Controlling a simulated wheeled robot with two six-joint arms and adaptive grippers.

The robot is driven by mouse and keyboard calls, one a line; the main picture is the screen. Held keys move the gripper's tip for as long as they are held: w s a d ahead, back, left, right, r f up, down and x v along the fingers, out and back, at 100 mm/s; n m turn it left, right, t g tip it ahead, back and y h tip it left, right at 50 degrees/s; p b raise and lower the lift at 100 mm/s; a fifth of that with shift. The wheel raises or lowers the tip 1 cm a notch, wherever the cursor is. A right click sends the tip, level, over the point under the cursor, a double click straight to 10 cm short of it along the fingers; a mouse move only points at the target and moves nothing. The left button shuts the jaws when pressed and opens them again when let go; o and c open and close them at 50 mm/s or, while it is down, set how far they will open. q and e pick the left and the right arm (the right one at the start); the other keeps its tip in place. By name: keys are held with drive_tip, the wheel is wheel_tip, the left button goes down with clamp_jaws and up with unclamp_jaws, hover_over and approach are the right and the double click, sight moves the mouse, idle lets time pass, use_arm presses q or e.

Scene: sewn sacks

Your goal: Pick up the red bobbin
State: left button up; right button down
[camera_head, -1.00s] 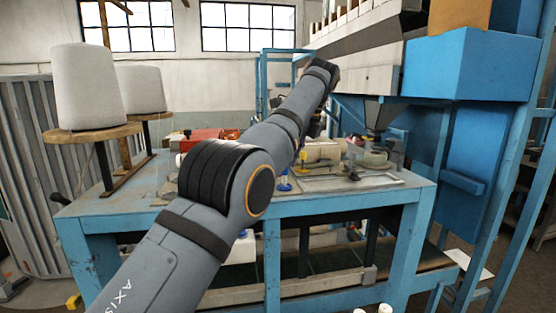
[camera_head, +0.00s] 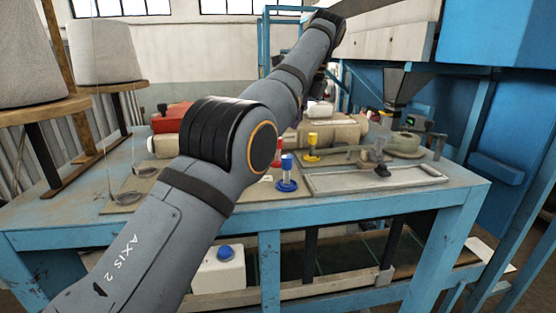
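The red bobbin (camera_head: 278,152) stands on the blue worktable (camera_head: 450,187), just right of my arm's elbow joint, which partly hides it. A blue bobbin (camera_head: 286,176) stands in front of it, and a yellow bobbin (camera_head: 312,149) stands to its right. My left arm crosses the view from the lower left to the top centre. Its wrist is above and behind the bobbins. The dark end of my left gripper (camera_head: 320,84) is mostly hidden behind the forearm, so its fingers cannot be made out. My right gripper is not in view.
A beige sewing machine (camera_head: 335,131) lies behind the bobbins. A flat metal frame (camera_head: 375,181) lies at the right. A red box (camera_head: 172,117) is at the back left. Large thread cones (camera_head: 104,50) stand at the left. A blue cabinet (camera_head: 495,35) is at the upper right.

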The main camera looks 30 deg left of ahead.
use_arm(q)
drive_tip(key=x, duration=0.1)
drive_tip(key=b+x, duration=0.1)
drive_tip(key=x, duration=0.1)
drive_tip(key=shift+w+a+f, duration=0.1)
drive_tip(key=shift+w+f, duration=0.2)
drive_tip(key=shift+w, duration=0.05)
drive_tip(key=shift+w+a+f+b, duration=0.7)
drive_tip(key=shift+w+f+b, duration=0.05)
drive_tip(key=shift+f, duration=0.2)
drive_tip(key=shift+s+a+f+b, duration=0.2)
drive_tip(key=shift+a+f+b, duration=0.05)
drive_tip(key=shift+f+b, duration=0.35)
drive_tip(key=shift+s+a+f+b, duration=0.15)
drive_tip(key=shift+a+f+b, duration=0.05)
drive_tip(key=shift+f+b, duration=0.35)
drive_tip(key=shift+w+a+f, duration=0.1)
drive_tip(key=shift+a, duration=0.15)
drive_tip(key=shift+w+f, duration=0.1)
drive_tip(key=shift+w, duration=0.05)
drive_tip(key=c, duration=0.9)
clamp_jaws()
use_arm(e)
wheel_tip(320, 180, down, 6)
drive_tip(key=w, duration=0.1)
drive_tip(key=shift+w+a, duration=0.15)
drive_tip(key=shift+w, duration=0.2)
